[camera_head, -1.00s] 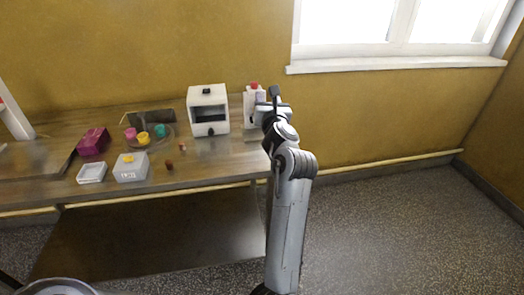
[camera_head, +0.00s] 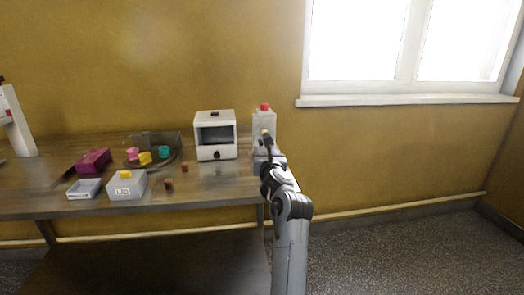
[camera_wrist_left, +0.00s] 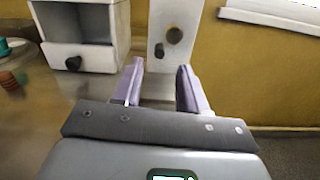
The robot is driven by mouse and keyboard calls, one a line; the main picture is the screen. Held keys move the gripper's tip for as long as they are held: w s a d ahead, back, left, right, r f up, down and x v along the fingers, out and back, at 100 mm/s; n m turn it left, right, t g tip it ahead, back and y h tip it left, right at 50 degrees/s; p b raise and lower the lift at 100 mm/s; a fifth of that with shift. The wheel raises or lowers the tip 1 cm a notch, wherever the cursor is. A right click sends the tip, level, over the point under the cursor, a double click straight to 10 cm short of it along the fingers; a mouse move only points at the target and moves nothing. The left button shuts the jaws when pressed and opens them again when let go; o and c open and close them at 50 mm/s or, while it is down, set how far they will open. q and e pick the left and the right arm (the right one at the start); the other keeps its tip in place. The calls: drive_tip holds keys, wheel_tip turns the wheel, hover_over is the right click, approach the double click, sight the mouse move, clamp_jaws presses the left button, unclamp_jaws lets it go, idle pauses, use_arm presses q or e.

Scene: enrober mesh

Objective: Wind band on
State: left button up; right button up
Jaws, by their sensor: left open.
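A tall white unit with a red top (camera_head: 263,121) stands at the right end of the bench. In the head view my left gripper (camera_head: 265,152) hides the unit's lower part. My right gripper is not in view.
Left of the unit stands a white cabinet (camera_head: 215,122) with a dark opening and a black front knob. The wooden bench (camera_head: 215,190) also bears a grey box (camera_head: 127,192), a pale tray (camera_head: 83,194), a magenta box (camera_head: 94,158) and colourful cups. Floor to the right is clear.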

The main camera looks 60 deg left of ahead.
sight(261, 144)
use_arm(q)
drive_tip(key=shift+b+x, duration=0.7)
drive_tip(key=shift+x, duration=2.1)
drive_tip(key=shift+c, duration=0.3)
clamp_jaws()
